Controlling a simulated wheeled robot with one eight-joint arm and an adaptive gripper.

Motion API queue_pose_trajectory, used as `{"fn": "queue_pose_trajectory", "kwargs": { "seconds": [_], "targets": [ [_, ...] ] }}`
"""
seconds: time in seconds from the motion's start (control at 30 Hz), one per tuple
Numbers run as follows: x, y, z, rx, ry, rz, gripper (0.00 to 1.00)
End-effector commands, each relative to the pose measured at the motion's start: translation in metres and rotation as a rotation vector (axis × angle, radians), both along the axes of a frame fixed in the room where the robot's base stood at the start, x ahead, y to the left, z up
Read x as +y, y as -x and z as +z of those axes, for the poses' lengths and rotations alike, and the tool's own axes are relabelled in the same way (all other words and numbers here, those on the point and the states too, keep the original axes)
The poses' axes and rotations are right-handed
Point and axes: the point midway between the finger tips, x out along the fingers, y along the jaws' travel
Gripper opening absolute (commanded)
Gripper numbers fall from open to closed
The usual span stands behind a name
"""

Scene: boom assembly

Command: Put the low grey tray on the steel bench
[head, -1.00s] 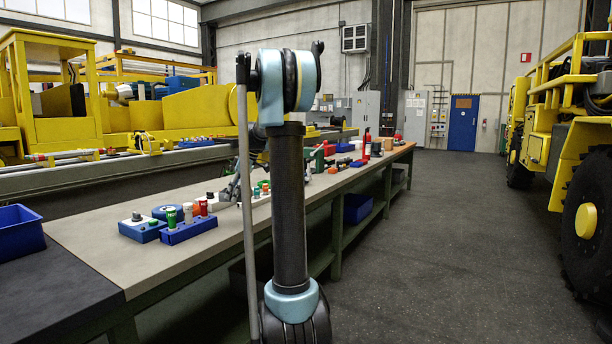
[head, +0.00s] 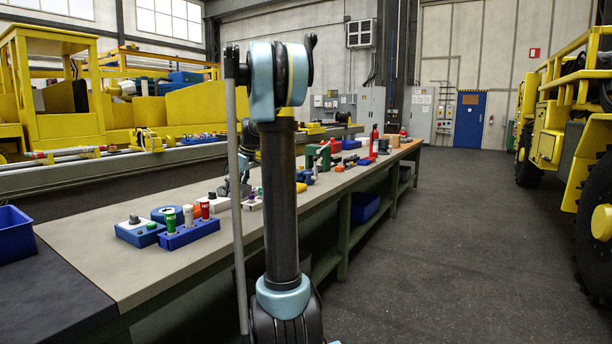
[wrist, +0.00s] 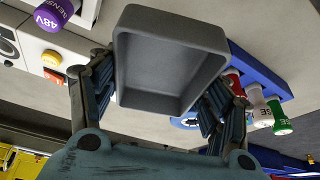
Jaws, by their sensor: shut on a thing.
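The low grey tray (wrist: 172,62) is a shallow rectangular box, seen in the wrist view with its open side facing the camera. My gripper (wrist: 166,92) has a finger on each side of it and is shut on it. Bench objects show behind and beside the tray in that view. The long bench (head: 110,255) has a pale grey top and dark green legs in the head view. My gripper is mostly hidden behind my own arm there, over the bench, and I cannot make out the tray. The gap between tray and bench top is unclear.
A blue block with several coloured cylinders (head: 190,235) and a blue-and-white box (head: 140,232) stand on the bench. More parts crowd it further back. A blue bin (head: 15,232) sits at left on a dark surface. The near bench top is bare. A yellow truck (head: 570,130) stands at right.

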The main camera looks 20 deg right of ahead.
Motion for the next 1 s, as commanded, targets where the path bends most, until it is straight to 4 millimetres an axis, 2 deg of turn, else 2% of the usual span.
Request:
{"fn": "queue_pose_trajectory", "kwargs": {
  "seconds": [0.2,0.37,0.6,0.87,1.0],
  "targets": [
    [0.001,0.000,0.000,-0.006,-0.003,-0.219,0.45],
    [0.001,-0.001,-0.006,-0.010,-0.007,-0.290,0.45],
    [0.001,-0.002,-0.043,-0.011,-0.008,-0.298,0.45],
    [0.001,-0.001,-0.065,-0.010,-0.008,-0.296,0.45],
    [0.001,-0.001,-0.085,-0.010,-0.008,-0.295,0.45]
  ]
}}
